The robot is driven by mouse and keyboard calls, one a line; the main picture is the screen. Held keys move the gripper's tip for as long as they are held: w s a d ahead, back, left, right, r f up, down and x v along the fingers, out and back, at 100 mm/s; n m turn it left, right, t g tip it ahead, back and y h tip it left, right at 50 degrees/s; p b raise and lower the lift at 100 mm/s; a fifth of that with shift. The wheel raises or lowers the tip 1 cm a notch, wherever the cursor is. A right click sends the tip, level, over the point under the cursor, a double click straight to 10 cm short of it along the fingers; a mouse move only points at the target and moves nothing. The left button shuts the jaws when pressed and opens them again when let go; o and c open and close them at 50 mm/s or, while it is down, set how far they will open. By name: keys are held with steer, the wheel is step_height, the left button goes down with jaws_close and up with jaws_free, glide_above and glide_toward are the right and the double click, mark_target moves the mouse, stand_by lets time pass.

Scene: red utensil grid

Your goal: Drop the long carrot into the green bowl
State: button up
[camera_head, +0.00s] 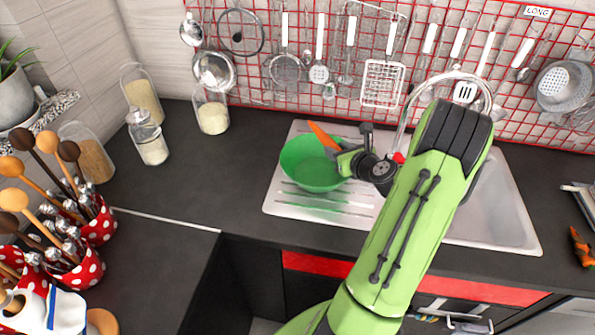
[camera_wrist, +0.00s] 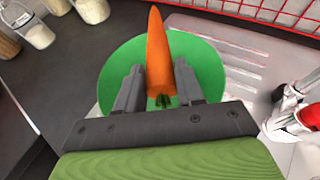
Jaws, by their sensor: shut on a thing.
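The green bowl (camera_head: 309,169) stands on the ridged metal drainboard left of the sink. The long orange carrot (camera_head: 322,135) is held above the bowl's far right side, its tip pointing up and left in the head view. In the wrist view the carrot (camera_wrist: 157,55) lies between the two dark fingers of my gripper (camera_wrist: 159,92), with its stem end near the palm. The green bowl (camera_wrist: 112,67) is behind and below it there. My gripper is shut on the carrot. In the head view the fingers are partly hidden by my wrist.
The metal drainboard (camera_head: 280,200) and sink (camera_head: 490,205) lie around and right of the bowl. A faucet (camera_head: 408,115) rises close to my arm. A red wire grid with hanging utensils is behind. Glass jars (camera_head: 150,138) stand left, with clear dark counter between. More carrots (camera_head: 580,245) lie far right.

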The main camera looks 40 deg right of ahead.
step_height(320, 180, down, 6)
steer(key=b, duration=0.5)
steer(key=shift+s+b, duration=0.1)
steer(key=shift+b, duration=0.25)
steer(key=shift+r, duration=0.1)
steer(key=o, duration=1.2)
steer(key=shift+c, duration=0.2)
steer(key=p+v, duration=0.1)
steer(key=v, duration=1.4)
steer(key=shift+s+r, duration=0.3)
